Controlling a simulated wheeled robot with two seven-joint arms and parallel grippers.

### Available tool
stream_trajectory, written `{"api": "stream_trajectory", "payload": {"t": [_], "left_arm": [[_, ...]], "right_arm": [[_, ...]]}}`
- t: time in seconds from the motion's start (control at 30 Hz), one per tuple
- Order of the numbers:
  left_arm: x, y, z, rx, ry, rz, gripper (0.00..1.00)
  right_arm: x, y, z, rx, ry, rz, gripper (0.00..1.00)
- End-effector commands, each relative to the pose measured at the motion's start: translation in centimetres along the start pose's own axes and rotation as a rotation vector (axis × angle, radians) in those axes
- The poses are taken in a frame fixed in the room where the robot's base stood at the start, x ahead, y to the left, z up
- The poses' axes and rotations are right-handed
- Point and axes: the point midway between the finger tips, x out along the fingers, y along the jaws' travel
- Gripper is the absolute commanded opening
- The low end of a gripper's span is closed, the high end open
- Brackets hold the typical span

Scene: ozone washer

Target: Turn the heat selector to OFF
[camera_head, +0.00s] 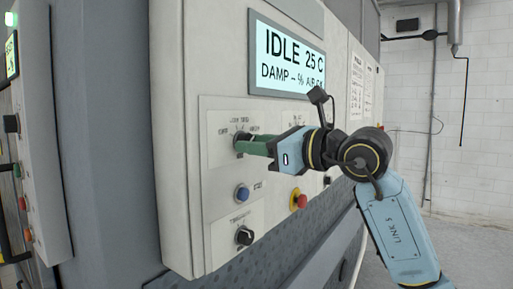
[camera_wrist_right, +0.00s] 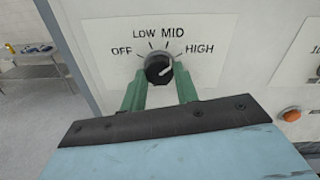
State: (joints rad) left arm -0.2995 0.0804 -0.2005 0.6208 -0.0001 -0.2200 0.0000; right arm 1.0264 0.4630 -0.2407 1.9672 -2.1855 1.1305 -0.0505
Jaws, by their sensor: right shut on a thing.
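The heat selector (camera_wrist_right: 158,68) is a round black knob on a white plate marked OFF, LOW, MID and HIGH in the right wrist view. A pale mark on its face lies on the right side, toward HIGH. In the head view the selector (camera_head: 241,137) is partly hidden by my right gripper (camera_head: 246,146). The green fingers of my right gripper (camera_wrist_right: 159,82) stand on the left and right of the knob and are shut on it. My left gripper is not in view.
Below the selector are a blue button (camera_head: 242,193) and a second black knob (camera_head: 244,236). A red button (camera_head: 298,199) sits to the right, under my right wrist. A display (camera_head: 287,62) above reads IDLE 25 C. Another panel (camera_head: 38,140) stands at the left.

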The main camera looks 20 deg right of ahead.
Motion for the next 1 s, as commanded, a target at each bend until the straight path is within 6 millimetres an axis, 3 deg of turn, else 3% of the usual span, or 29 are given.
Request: {"api": "stream_trajectory", "payload": {"t": [1.0], "left_arm": [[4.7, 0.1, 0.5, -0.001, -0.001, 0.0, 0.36]], "right_arm": [[-0.1, -0.2, 0.0, -0.948, 0.016, -0.001, 0.07]]}}
